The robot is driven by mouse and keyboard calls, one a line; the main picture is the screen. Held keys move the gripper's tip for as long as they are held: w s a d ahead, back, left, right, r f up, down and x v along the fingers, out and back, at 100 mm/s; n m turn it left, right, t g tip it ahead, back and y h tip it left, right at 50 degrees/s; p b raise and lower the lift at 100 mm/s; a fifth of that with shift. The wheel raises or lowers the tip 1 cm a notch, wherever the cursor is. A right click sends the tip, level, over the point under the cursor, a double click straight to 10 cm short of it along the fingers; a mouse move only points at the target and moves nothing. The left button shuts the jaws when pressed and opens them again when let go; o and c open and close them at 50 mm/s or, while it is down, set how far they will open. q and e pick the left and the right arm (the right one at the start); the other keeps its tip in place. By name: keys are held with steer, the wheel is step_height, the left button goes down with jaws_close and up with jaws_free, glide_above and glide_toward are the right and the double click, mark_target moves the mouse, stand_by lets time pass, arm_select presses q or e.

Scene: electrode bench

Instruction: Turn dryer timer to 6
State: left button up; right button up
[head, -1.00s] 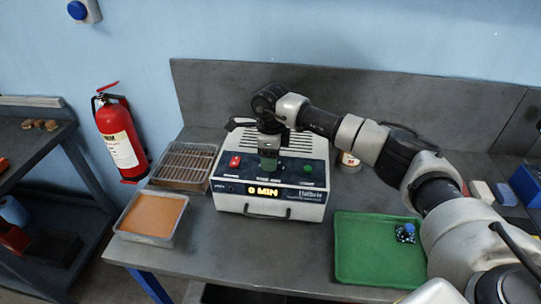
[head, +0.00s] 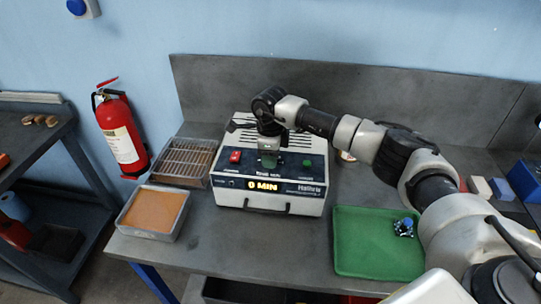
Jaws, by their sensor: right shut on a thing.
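The dryer (head: 270,206) is a white box with a dark sloped front panel, standing on the grey bench. Its yellow display (head: 263,186) reads 0 MIN. A red switch (head: 235,156) is on the panel's left and a green button (head: 307,163) on its right. My right gripper (head: 269,157) points down at the middle of the panel and is shut on the timer knob, which it mostly hides. The knob's pointer cannot be seen. My left gripper is not in view.
A wire rack tray (head: 185,160) and a tray of orange material (head: 153,212) stand left of the dryer. A green tray (head: 375,255) with a small blue-topped item (head: 405,226) lies to the right. A fire extinguisher (head: 121,135) hangs at the left wall.

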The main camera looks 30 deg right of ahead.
steer(key=shift+m, duration=0.3)
steer(key=shift+m+b, duration=0.7)
steer(key=shift+m, duration=0.3)
steer(key=m+b, duration=0.1)
steer(key=m, duration=0.2)
steer(key=shift+m, duration=0.3)
steer(key=m+b, duration=0.1)
steer(key=m, duration=0.2)
steer(key=shift+m, duration=0.3)
steer(key=m+b, duration=0.1)
steer(key=m, duration=0.2)
steer(key=shift+r+m, duration=0.1)
steer(key=shift+m, duration=0.2)
steer(key=m+b, duration=0.1)
steer(key=m, duration=0.9)
steer(key=shift+w+r+m, duration=0.1)
steer(key=shift+m, duration=0.2)
steer(key=o, duration=0.9)
